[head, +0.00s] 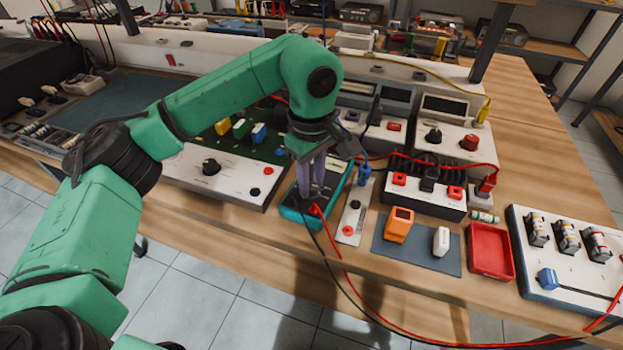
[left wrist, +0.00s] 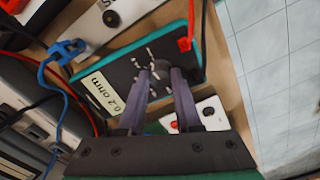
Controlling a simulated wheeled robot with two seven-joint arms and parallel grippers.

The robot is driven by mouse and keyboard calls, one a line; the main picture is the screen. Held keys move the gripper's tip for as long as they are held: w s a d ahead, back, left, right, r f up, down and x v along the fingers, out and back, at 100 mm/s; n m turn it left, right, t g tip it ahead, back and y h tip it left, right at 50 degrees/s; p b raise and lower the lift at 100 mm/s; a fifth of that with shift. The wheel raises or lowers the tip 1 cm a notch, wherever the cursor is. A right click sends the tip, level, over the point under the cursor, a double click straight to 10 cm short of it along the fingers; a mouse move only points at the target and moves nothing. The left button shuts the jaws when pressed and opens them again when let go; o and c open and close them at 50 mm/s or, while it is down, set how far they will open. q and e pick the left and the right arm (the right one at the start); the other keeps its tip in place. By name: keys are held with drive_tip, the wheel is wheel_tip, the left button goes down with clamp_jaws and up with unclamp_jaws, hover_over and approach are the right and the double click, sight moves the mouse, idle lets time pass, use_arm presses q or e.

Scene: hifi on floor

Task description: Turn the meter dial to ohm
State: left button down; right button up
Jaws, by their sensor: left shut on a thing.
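The meter (head: 291,214) is a dark-faced box with a teal rim, lying on the bench near its front edge. It also fills the middle of the left wrist view (left wrist: 195,25), where its pale display (left wrist: 97,92) reads what looks like "0.2 ohm", turned sideways. White marks ring its dial (left wrist: 150,68). My left gripper (head: 311,193) reaches down onto the meter from above. In the left wrist view its fingers (left wrist: 160,72) are shut on the dial and hide most of it, so the pointer direction cannot be told. My right gripper is not in view.
Red and black leads run from the meter across the bench front. A narrow white panel (head: 353,215) stands close on its right, a large white panel (head: 225,178) on its left. An orange device (head: 398,224) and a red tray (head: 490,251) lie further right.

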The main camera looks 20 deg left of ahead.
sight(312, 186)
use_arm(q)
drive_tip(key=shift+m, duration=0.7)
idle(2.2)
drive_tip(key=c, duration=0.6)
unclamp_jaws()
wheel_tip(312, 186, up, 15)
drive_tip(key=p, duration=0.2)
drive_tip(key=shift+f, duration=0.15)
